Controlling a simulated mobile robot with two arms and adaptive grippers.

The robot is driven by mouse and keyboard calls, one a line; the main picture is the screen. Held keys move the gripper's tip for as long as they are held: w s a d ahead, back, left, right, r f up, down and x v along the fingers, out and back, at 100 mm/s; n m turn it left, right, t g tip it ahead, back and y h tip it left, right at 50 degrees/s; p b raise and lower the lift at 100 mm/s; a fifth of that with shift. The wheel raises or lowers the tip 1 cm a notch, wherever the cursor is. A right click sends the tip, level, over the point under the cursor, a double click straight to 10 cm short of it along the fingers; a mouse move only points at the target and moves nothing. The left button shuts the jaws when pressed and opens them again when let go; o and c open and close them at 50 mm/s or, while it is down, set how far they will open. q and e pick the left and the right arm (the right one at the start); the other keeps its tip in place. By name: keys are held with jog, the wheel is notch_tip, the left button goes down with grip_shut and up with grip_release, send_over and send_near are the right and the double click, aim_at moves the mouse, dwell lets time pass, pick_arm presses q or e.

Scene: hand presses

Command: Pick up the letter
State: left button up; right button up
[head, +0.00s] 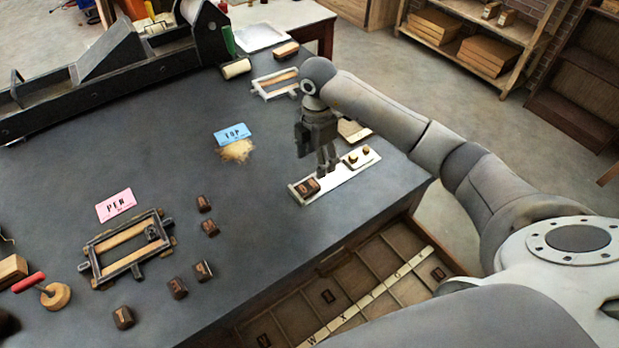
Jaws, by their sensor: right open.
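Several dark wooden letter blocks lie loose on the grey table, including ones near the middle (205,203), just below it (210,227), lower down (203,271) and near the front (123,317). Another letter block (308,188) lies in the left end of a pale tray (334,185) near the table's right edge. My right gripper (327,172) points down over this tray, just right of that block. It is open, with nothing seen between its fingers. Whether the fingertips touch the tray is unclear. My left gripper is not in view.
A dark frame (96,263) lies beside a pink PEN card (115,205). A blue card (232,134) lies near the middle. An open compartment drawer (405,293) with letter blocks juts out below the table's edge. A press (130,72) stands at the back left.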

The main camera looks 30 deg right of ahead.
aim_at(316, 181)
jog(key=shift+s+f, duration=0.25)
jog(key=shift+f, duration=0.75)
jog(key=shift+w+f+p, duration=0.15)
jog(key=shift+f+p, duration=0.15)
notch_tip(316, 181, down, 4)
jog(key=shift+f+p, duration=0.1)
jog(key=shift+p, duration=1.15)
jog(key=shift+d+f, duration=0.1)
jog(key=shift+f, duration=0.4)
jog(key=c, duration=0.4)
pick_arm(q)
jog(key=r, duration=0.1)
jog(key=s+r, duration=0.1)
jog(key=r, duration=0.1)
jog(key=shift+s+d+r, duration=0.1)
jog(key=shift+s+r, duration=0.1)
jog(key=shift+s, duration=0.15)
pick_arm(e)
jog(key=c, duration=0.5)
